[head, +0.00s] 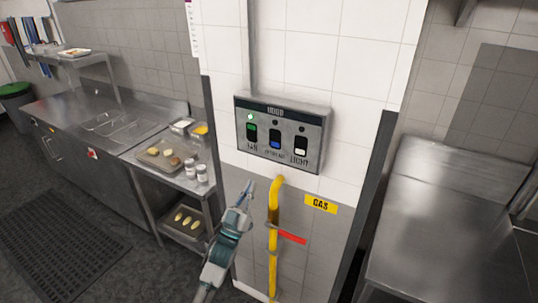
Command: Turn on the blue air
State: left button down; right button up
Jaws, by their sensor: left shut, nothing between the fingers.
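A grey metal switch box (282,134) is mounted on the white tiled wall. It has three rocker switches in a row: a green one (251,132) at left, a blue one (275,141) in the middle and a white one (300,148) at right. The small lamp (250,116) above the green switch glows green; the lamps above the blue and white switches look dark. My left gripper (249,186) is shut and empty, pointing up, below the box and apart from it in the picture. My right gripper is not in view.
A yellow gas pipe (273,215) with a red lever (292,237) runs down the wall just right of my gripper, beside a yellow GAS sign (321,204). A steel counter (140,141) with food trays and jars stands left. A steel table (440,220) stands right.

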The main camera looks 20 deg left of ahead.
aim_at(273, 144)
pick_arm(q)
jog(key=shift+w+r, duration=0.1)
jog(key=p+x, duration=0.1)
jog(key=x, duration=0.3)
jog(key=w+f+p+x, duration=0.1)
jog(key=x, duration=0.3)
jog(key=p+x, duration=0.1)
jog(key=x, duration=0.3)
jog(key=shift+w+f, duration=0.1)
jog(key=shift+f, duration=0.3)
jog(key=shift+w+d+f, duration=0.1)
jog(key=shift+w+f, duration=0.1)
jog(key=shift+w, duration=0.4)
